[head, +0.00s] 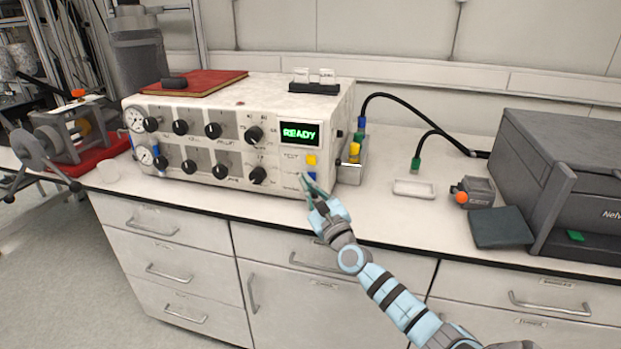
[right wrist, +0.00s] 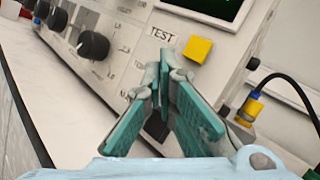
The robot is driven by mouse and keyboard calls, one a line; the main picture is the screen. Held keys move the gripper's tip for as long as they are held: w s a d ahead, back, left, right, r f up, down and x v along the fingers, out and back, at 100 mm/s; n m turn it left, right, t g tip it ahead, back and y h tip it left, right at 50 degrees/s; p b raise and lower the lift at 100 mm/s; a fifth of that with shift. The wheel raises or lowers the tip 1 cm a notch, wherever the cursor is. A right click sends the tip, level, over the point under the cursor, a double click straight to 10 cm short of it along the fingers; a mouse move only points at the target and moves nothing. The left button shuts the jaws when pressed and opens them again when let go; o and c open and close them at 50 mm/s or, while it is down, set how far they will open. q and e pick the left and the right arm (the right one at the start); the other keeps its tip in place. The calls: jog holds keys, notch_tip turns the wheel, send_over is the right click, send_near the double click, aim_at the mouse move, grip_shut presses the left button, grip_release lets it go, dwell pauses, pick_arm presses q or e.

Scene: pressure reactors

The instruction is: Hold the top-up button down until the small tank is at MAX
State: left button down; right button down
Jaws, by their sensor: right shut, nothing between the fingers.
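The white machine (head: 235,105) on the bench has a green READY display (head: 299,133). In the right wrist view the yellow button (right wrist: 198,49) sits beside the word TEST. No small tank with a MAX mark can be made out. My left gripper is not in view.
Black knobs (head: 254,134) and gauges line the panel left of the buttons. Cables and coloured connectors (head: 354,150) stand at the machine's right side. A red book (head: 195,82) lies on top.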

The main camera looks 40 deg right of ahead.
dwell(0.3)
jog(key=shift+w+d+b, duration=0.25)
jog(key=shift+d+b, duration=0.1)
jog(key=shift+b, duration=0.05)
jog(key=shift+w+d+b, duration=0.25)
jog(key=shift+d+b, duration=0.1)
jog(key=shift+b, duration=0.05)
dwell(0.6)
dwell(3.8)
jog(key=shift+s+a+p, duration=0.55)
jog(key=shift+a+p, duration=0.15)
jog(key=shift+p, duration=0.05)
jog(key=shift+s+a+r+p, duration=0.1)
jog(key=shift+s+a+p, duration=0.2)
jog(key=shift+a+p, duration=0.25)
jog(key=shift+s+a+p, duration=0.55)
jog(key=shift+a, duration=0.2)
jog(key=shift+s+a+p, duration=0.55)
jog(key=shift+a, duration=0.2)
